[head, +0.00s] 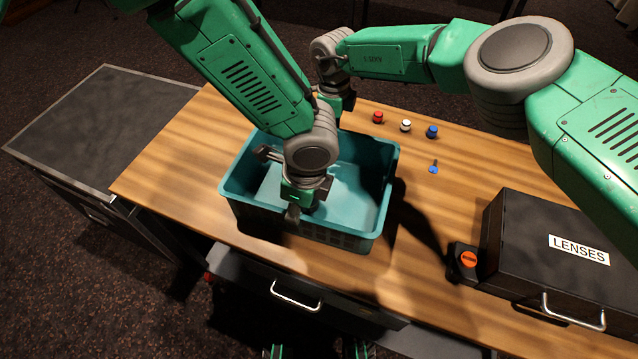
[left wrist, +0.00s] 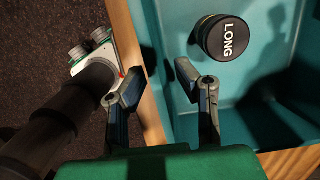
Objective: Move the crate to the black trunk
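The teal crate (head: 385,200) stands on the wooden desk, left of its middle. A round black lens marked LONG (left wrist: 226,38) lies inside it in the left wrist view; my left arm hides it in the head view. My left gripper (head: 290,195) points down at the crate's front side. In the left wrist view its two fingers (left wrist: 163,92) are apart, with the crate's wall (left wrist: 157,50) showing between them; no grip shows. My right gripper (head: 338,103) is at the crate's back side; its fingers are hidden. The black trunk (head: 100,125) with pale edges stands left of the desk.
Red (head: 378,117), white (head: 406,125) and blue (head: 432,131) knobs and a small blue switch (head: 433,168) sit right of the crate. A black LENSES case (head: 520,225) and an orange-knobbed black block (head: 466,262) are further right. The desk's left end (head: 160,165) is clear.

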